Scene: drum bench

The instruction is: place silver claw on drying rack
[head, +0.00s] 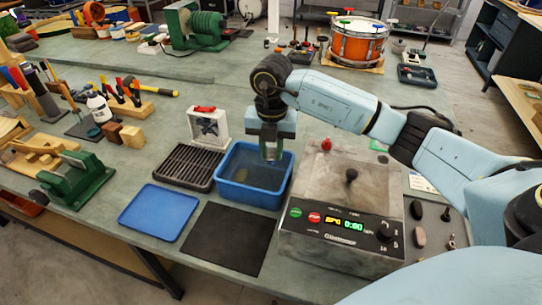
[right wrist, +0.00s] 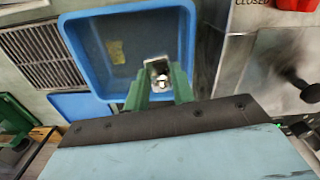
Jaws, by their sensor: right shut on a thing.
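My right gripper (head: 270,150) hangs over the blue tub (head: 240,195), pointing down. In the right wrist view its green fingers (right wrist: 160,92) are shut on the silver claw (right wrist: 157,72), a small shiny metal piece seen between the fingertips above the tub's inside (right wrist: 130,40). The drying rack (head: 189,167) is a dark slatted tray on the bench, just left of the tub; its slats also show in the right wrist view (right wrist: 42,52). The rack looks empty. My left gripper is not in view.
A grey machine (head: 345,215) with a lever and lit display stands right of the tub. A blue tray (head: 158,212) and a black mat (head: 227,238) lie in front. A white-framed stand (head: 208,127) is behind the rack. A green vise (head: 75,180) stands at left.

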